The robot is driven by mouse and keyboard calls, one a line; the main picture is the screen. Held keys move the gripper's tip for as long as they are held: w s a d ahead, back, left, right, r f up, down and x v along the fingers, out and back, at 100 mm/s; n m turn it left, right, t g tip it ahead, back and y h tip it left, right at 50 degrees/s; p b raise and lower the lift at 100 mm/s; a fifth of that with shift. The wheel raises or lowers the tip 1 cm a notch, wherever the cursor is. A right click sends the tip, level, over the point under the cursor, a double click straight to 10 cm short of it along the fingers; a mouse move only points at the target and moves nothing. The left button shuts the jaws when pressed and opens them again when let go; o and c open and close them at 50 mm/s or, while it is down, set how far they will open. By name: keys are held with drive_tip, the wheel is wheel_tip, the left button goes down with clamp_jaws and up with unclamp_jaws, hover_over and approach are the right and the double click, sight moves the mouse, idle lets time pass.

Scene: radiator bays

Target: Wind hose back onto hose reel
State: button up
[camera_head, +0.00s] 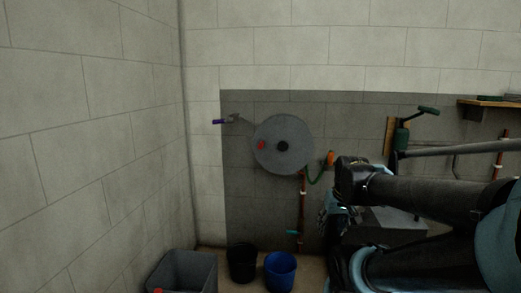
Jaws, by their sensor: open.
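The hose reel (296,128) is a grey round disc on the dark wall panel, with a dark hub and a red knob left of the hub. A short green hose (315,179) hangs in a curve at its lower right, ending near an orange piece (331,158). How much hose is on the reel is hidden by the disc. My gripper (325,218) shows only in part, dark, beside my arm at the lower right, below the orange piece. It looks apart from the reel and hose; its fingertips are hard to make out.
A blue-handled lever (219,121) is left of the reel. A copper pipe (302,205) with a green handle runs below it. A black bucket (242,262), blue bucket (280,272) and grey bin (184,270) stand on the floor. A green crank device (401,138) is at right.

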drive_tip(key=w+a+r+n+t+y, duration=0.15)
drive_tip(key=w+a+r+t, duration=0.35)
drive_tip(key=w+a, duration=0.65)
drive_tip(key=w+a+r+n+t+y, duration=0.15)
drive_tip(key=w+a+r+t, duration=0.35)
drive_tip(key=w, duration=1.1)
drive_tip(key=w+a+r+n+t+y, duration=0.1)
drive_tip(key=w+a+r+t+y, duration=0.25)
drive_tip(key=w+a, duration=0.8)
drive_tip(key=m+t+h, duration=0.5)
drive_tip(key=h, duration=0.3)
approach(261, 141)
drive_tip(key=x, duration=0.4)
drive_tip(key=shift+w+d+r, duration=0.15)
drive_tip(key=shift+d+r, duration=0.1)
drive_tip(key=shift+r, duration=0.1)
clamp_jaws()
